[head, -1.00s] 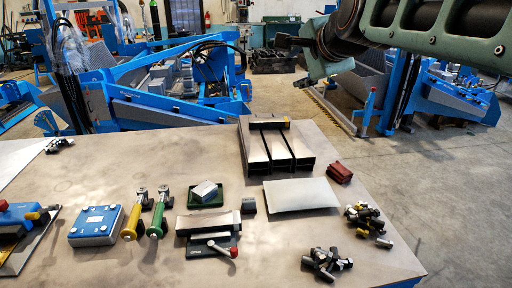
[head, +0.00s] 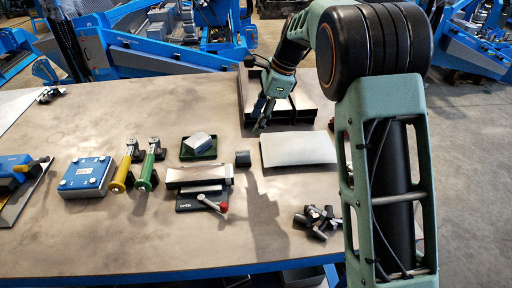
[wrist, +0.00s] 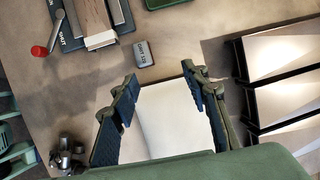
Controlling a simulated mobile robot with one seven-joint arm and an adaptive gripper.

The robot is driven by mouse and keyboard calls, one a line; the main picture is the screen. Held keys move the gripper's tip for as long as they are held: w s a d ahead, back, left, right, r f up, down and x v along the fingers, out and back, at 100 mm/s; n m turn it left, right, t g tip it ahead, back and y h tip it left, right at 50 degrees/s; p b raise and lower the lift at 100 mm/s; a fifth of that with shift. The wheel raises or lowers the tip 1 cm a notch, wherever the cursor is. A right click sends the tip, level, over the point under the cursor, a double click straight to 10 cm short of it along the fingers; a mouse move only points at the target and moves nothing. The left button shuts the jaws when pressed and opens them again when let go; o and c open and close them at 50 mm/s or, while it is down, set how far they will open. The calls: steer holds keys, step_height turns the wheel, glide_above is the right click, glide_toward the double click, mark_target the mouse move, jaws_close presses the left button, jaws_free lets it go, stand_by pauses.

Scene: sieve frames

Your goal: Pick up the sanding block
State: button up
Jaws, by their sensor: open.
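My gripper (head: 262,122) is open and empty above the table, near the left tubes and the pale sheet. In the wrist view its fingers (wrist: 160,76) spread over the pale sheet (wrist: 172,120), with nothing between them. Which piece is the sanding block is not certain. A silver-grey block (head: 198,141) sits in a green tray (head: 188,154), left of my gripper. A small dark grey block (head: 242,158) with lettering stands right of the metal bar; it also shows in the wrist view (wrist: 143,53). The red-brown block seen earlier is hidden behind my arm.
Rectangular metal tubes (head: 301,112) lie behind the sheet (head: 297,149). Dark bolts (head: 318,221) lie in front. Yellow (head: 121,176) and green (head: 147,172) handled tools, a blue box (head: 86,178) and a red-knobbed lever (head: 211,203) occupy the left.

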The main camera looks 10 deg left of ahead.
steer(key=g, duration=0.2)
glide_above(244, 153)
steer(key=d, duration=0.2)
steer(key=f, duration=0.4)
steer(key=w+f, duration=0.1)
steer(key=f, duration=0.2)
steer(key=shift+t, duration=0.3)
steer(key=shift+p+x, duration=0.65)
steer(key=shift+x, duration=2.5)
steer(key=shift+s, duration=0.15)
steer(key=shift+c, duration=0.3)
steer(key=c, duration=1)
jaws_close()
steer(key=shift+r, duration=0.15)
